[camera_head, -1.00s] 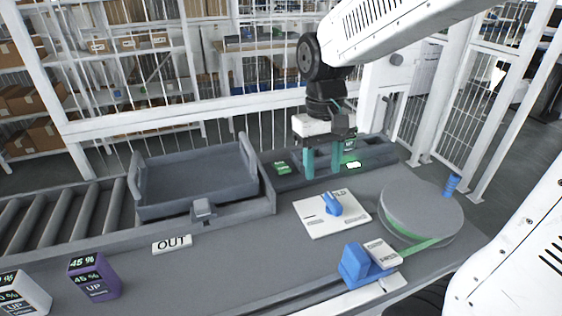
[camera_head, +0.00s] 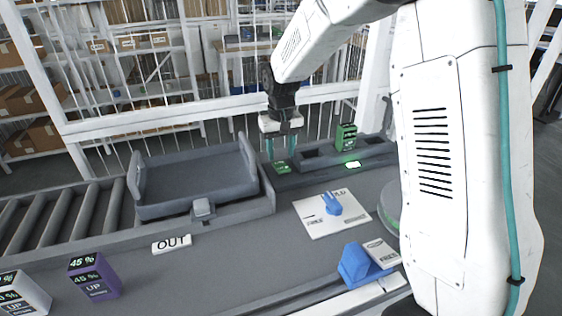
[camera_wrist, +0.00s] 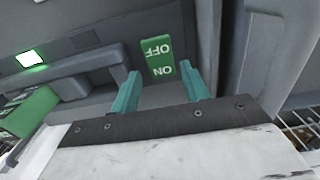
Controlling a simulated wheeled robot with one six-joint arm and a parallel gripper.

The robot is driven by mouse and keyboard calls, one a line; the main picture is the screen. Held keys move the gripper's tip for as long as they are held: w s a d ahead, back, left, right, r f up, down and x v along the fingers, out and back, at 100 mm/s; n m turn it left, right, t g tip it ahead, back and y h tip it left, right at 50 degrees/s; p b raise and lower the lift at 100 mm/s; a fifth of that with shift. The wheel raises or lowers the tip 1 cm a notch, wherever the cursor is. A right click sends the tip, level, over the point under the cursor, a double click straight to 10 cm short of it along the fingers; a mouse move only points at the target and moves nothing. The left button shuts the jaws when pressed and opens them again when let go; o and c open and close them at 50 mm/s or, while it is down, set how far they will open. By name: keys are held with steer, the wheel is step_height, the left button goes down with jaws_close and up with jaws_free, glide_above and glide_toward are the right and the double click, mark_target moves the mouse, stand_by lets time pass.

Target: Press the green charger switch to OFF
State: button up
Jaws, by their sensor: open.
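The green charger switch (camera_head: 282,168) is a small rocker plate on the dark charger ledge at the back of the bench. In the wrist view the switch (camera_wrist: 158,58) shows white OFF and ON lettering upside down, with ON nearer my gripper. I cannot tell which side is pressed in. My gripper (camera_head: 281,148) is above and behind the switch in the head view. In the wrist view its two teal fingers (camera_wrist: 160,77) are apart and empty, with the switch between them in the picture. I cannot see contact.
A green battery box (camera_head: 346,137) stands in a charger bay right of the switch, by a lit green indicator (camera_head: 352,164). A grey tray (camera_head: 190,180) is left of the switch. A white board with a blue knob (camera_head: 331,204) lies in front.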

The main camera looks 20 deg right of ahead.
mark_target(281, 165)
step_height(281, 165, down, 4)
steer(key=shift+f, duration=0.1)
